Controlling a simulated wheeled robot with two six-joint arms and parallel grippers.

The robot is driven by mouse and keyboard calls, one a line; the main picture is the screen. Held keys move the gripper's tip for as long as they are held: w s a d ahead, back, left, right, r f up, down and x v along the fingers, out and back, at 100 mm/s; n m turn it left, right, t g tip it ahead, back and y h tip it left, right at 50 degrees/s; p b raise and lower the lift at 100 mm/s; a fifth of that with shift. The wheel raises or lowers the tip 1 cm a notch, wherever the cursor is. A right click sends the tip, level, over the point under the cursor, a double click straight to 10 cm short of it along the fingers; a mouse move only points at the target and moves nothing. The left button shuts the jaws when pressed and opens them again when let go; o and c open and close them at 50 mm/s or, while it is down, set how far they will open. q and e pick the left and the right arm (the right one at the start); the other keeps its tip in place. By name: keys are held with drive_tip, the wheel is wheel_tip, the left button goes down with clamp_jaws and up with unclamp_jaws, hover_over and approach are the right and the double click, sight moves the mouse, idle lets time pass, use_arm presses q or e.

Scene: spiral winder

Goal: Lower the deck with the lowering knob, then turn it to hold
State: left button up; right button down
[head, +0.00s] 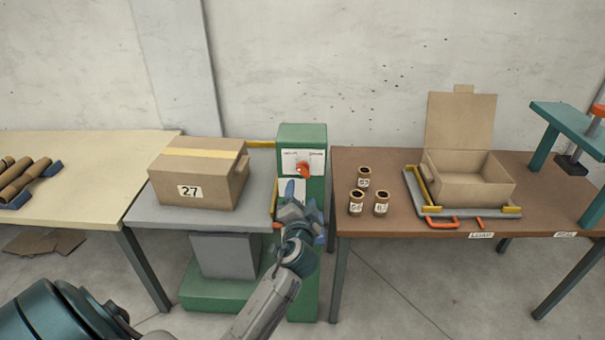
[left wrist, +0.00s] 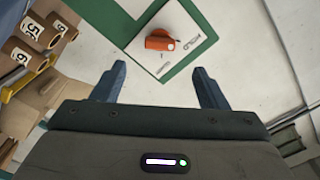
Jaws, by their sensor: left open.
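The orange lowering knob (head: 302,170) sits on a white panel (head: 317,158) on the green column (head: 302,132). In the left wrist view the knob (left wrist: 160,40) lies ahead of the fingers, beside a label reading HOLD (left wrist: 203,47). The grey deck (head: 185,214), left of the column, carries a closed carton marked 27 (head: 190,191). My left gripper (head: 292,190) is open and empty, just in front of and below the knob in the head view. The knob is apart from both fingers (left wrist: 160,85). My right gripper is not in view.
A brown table (head: 400,160) on the right holds several numbered tubes (head: 363,178), an open carton (head: 470,188) and a tray with yellow bars (head: 432,216). A pale table (head: 90,160) with brown rolls (head: 25,175) stands left. Grey floor shows in front.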

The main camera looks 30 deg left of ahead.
sight(303, 173)
use_arm(q)
drive_tip(key=p+x, duration=0.2)
drive_tip(key=x, duration=0.6)
drive_tip(key=shift+w+a+r+p, duration=0.1)
drive_tip(key=shift+w+a+p, duration=0.15)
drive_tip(key=shift+w+p, duration=0.05)
drive_tip(key=shift+w+a, duration=0.3)
drive_tip(key=shift+w, duration=0.25)
drive_tip(key=c, duration=1)
